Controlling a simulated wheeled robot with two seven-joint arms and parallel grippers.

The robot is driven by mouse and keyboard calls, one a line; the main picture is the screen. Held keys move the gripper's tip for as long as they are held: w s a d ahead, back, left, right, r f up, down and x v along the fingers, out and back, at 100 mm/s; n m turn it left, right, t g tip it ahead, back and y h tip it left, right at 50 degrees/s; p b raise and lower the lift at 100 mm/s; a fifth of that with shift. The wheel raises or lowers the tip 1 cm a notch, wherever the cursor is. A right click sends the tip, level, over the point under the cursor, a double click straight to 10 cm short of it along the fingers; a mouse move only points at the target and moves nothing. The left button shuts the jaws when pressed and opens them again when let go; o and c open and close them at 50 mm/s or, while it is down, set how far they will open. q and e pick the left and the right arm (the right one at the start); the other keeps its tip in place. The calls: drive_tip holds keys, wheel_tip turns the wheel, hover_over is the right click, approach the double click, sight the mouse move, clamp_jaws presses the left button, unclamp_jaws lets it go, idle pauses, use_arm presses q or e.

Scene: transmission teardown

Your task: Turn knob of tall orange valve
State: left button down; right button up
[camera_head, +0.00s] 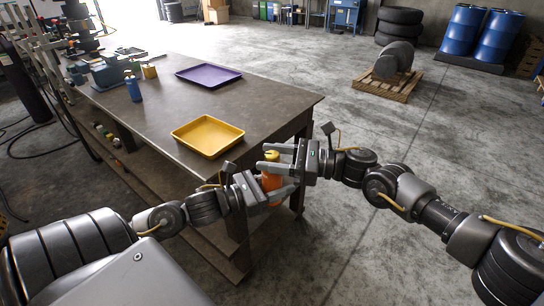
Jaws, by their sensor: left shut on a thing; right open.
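The tall orange valve (271,182) is upright, held off the near right corner of the table. Its yellow knob (272,156) is at the top. My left gripper (280,184) is shut on the orange body from the left, and its fingers hide part of it. My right gripper (266,158) reaches in from the right, higher up, with its fingers open on either side of the knob. I cannot tell whether they touch it.
A yellow tray (238,139) and a purple tray (209,68) lie empty on the dark table (268,93). A blue bottle-like item (133,90) and small yellow item (149,71) stand at the left. A wooden pallet (388,87) is on the open floor.

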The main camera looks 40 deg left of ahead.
drive_tip(key=c, duration=1)
drive_tip(key=shift+o, duration=0.2)
drive_tip(key=shift+a+n+g+h, duration=0.1)
drive_tip(key=shift+n+g+h, duration=0.55)
drive_tip(key=shift+g, duration=0.25)
drive_tip(key=o, duration=1)
drive_tip(key=shift+c, duration=0.2)
drive_tip(key=v, duration=1.2)
